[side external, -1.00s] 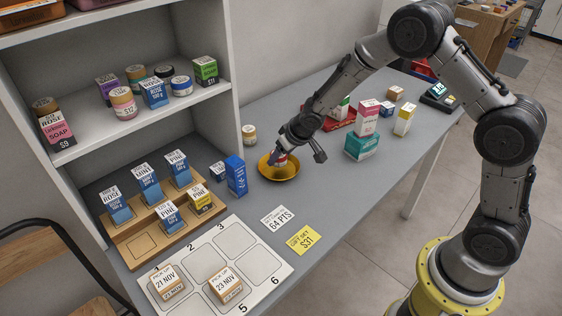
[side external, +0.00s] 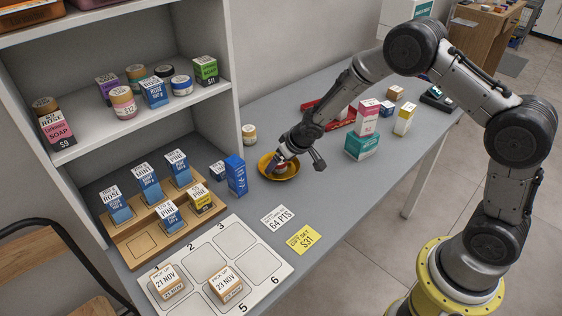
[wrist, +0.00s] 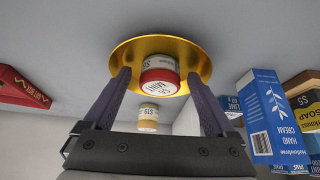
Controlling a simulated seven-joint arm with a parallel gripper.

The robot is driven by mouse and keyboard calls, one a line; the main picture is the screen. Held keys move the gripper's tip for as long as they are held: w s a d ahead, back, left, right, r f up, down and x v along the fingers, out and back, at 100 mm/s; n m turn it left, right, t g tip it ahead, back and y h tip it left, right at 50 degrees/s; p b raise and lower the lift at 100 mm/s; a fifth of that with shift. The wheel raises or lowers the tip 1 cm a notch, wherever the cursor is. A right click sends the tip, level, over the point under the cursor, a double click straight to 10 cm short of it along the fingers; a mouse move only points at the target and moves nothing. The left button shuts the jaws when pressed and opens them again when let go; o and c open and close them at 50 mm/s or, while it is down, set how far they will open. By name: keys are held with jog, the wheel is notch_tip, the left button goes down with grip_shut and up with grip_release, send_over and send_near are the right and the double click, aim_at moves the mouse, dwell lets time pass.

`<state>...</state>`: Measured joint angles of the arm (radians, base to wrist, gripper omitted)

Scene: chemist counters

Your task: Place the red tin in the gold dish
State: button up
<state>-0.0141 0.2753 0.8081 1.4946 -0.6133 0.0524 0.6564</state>
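The red tin (wrist: 160,77), with a red top and a pale printed label, stands in the gold dish (wrist: 120,62) in the wrist view. In the side external view the gold dish (side external: 294,174) is on the grey counter, with the tin (side external: 282,168) partly hidden behind my fingers. My gripper (wrist: 159,74) is open, with one finger on each side of the tin and a visible gap to it on both sides. In the side external view my gripper (side external: 281,163) is low over the dish.
A blue hand cream box (side external: 236,175) stands just left of the dish, and a tan-lidded jar (side external: 249,134) behind it.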

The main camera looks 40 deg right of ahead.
jog(key=shift+r, duration=0.1)
jog(key=shift+r, duration=0.2)
jog(key=v, duration=1.1)
jog(key=shift+s+r, duration=0.25)
jog(key=shift+r, duration=0.1)
jog(key=s+d+r, duration=0.1)
jog(key=s+r, duration=1.3)
jog(key=s, duration=1.5)
jog(key=shift+s+a+r, duration=0.15)
jog(key=shift+a+r, duration=0.1)
jog(key=shift+r, duration=0.05)
